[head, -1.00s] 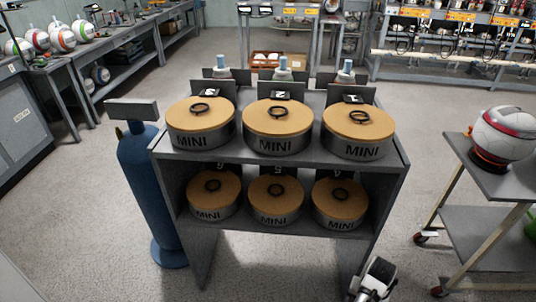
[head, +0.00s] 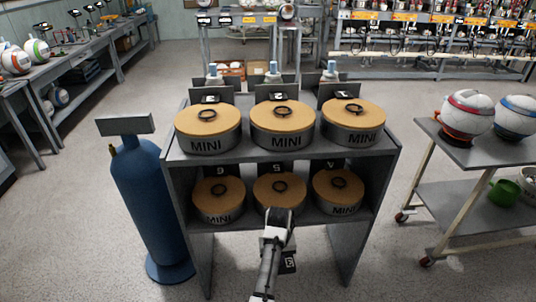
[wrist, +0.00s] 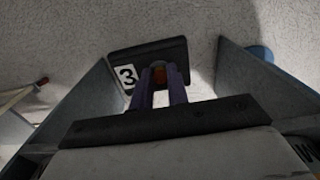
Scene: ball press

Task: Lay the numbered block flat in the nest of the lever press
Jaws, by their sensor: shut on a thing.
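My gripper (wrist: 161,84) is shut on a numbered block (wrist: 122,60), a dark slab with a white label reading 3. In the head view the block (head: 288,263) hangs below my wrist, in front of the grey rack, with its label partly seen. The fingertips are hidden by my arm in the head view. The floor shows beyond the block in the wrist view, so it appears held in the air. I cannot make out a lever press or its nest in either view.
The grey rack (head: 390,152) holds two rows of round MINI units (head: 208,128) with wooden tops and number plates. A blue cylinder (head: 150,200) stands left. A cart (head: 480,152) with balls stands right. The floor between rack and cart is clear.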

